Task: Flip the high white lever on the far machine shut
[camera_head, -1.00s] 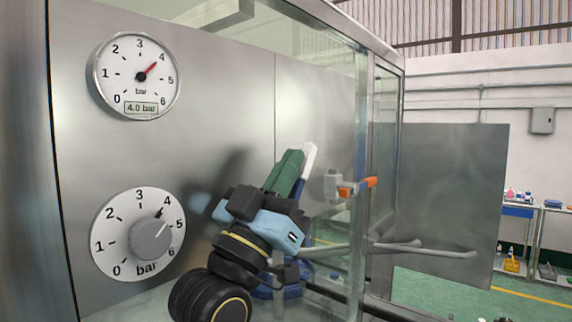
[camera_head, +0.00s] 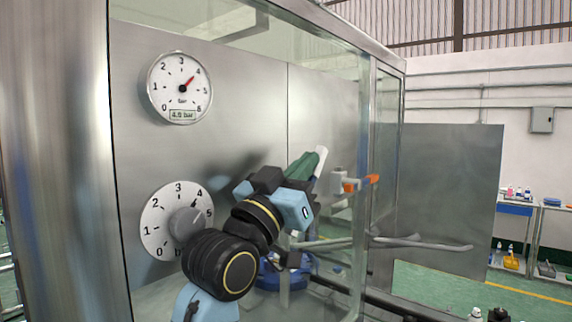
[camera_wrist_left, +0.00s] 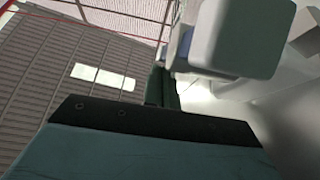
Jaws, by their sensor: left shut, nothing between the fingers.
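A narrow white upright piece (camera_head: 320,163), which looks like the high lever, stands close beside my left gripper's green fingers in the head view. Its lower part is hidden. My left gripper (camera_head: 308,156) points up and away, its fingers shut with nothing between them. I cannot tell whether they touch the white piece. In the left wrist view, a large whitish rounded block (camera_wrist_left: 235,40) is close to the camera, right of and above the dark green fingers (camera_wrist_left: 160,88). My right gripper is not in view.
A steel panel carries a pressure gauge (camera_head: 180,87) and a round dial (camera_head: 178,220), left of my arm. A glass enclosure surrounds the arm. A grey fitting with an orange handle (camera_head: 361,183) is right of the gripper. Grey bars (camera_head: 420,243) stick out to the right.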

